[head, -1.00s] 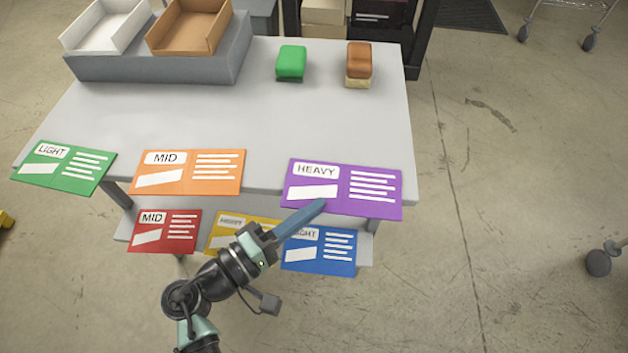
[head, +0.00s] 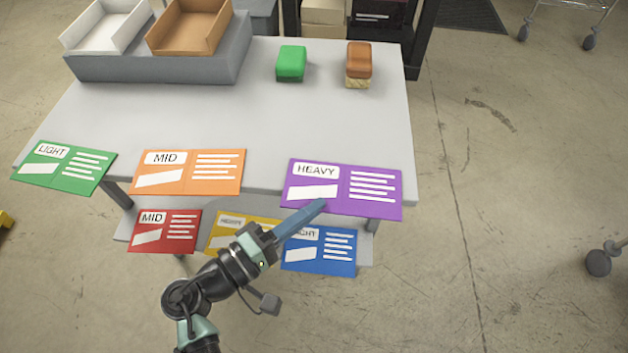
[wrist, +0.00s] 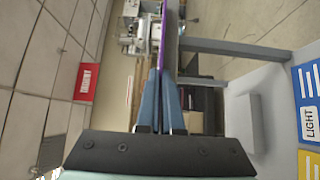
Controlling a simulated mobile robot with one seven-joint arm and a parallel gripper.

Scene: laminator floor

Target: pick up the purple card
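The purple card (head: 343,188), labelled HEAVY, sticks out over the front edge of the grey table at its right end. In the wrist view the purple card (wrist: 171,38) shows edge-on as a thin strip running down between the blue fingers. My gripper (head: 321,204) reaches up from the lower left to the card's front edge, one finger over its face. In the wrist view my gripper (wrist: 160,75) has its fingers close together, one on each side of the card, and looks shut on it. The far finger is hidden in the head view.
Green (head: 65,167) and orange (head: 187,172) cards overhang the same table (head: 230,115). Red (head: 164,231), yellow (head: 218,238) and blue (head: 320,250) cards lie on a lower shelf. A green block (head: 291,62), a brown block (head: 358,62) and trays (head: 190,28) stand behind.

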